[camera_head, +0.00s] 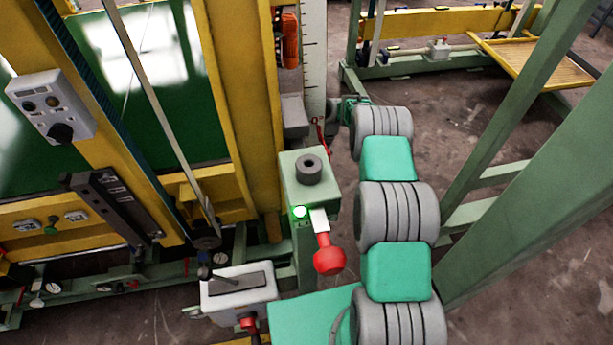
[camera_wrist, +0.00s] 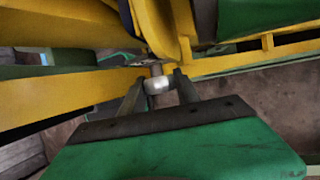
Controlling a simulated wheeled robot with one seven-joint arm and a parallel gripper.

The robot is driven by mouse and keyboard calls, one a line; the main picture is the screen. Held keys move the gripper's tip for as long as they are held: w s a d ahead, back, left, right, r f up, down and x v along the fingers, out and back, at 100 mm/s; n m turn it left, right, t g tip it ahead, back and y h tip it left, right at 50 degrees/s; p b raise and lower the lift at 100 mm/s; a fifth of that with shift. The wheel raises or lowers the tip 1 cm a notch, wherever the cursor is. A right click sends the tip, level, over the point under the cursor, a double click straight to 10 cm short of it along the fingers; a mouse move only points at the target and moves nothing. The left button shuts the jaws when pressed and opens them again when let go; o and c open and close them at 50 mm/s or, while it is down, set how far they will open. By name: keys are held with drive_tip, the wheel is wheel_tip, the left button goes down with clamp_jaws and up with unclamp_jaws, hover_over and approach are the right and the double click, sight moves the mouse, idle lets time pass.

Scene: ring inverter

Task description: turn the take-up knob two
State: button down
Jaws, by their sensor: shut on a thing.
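In the wrist view, my gripper (camera_wrist: 160,79) has its two dark fingers on either side of a small light grey knob (camera_wrist: 158,87). The fingers are shut on it. A brownish shaft shows just beyond the knob. I cannot tell from any marking whether this is take-up knob two. In the head view, my arm reaches away from the bottom right to the far side of the upright scale, where the gripper is mostly hidden and the held knob cannot be made out.
A pale control box (camera_head: 238,291) sits lower left. Green frame posts (camera_head: 510,120) stand right.

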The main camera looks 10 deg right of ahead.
drive_tip(key=c, duration=0.9)
unclamp_jaws()
drive_tip(key=p+v, duration=0.1)
drive_tip(key=v, duration=0.6)
drive_tip(key=shift+w+d+r, duration=0.1)
drive_tip(key=shift+r, duration=0.25)
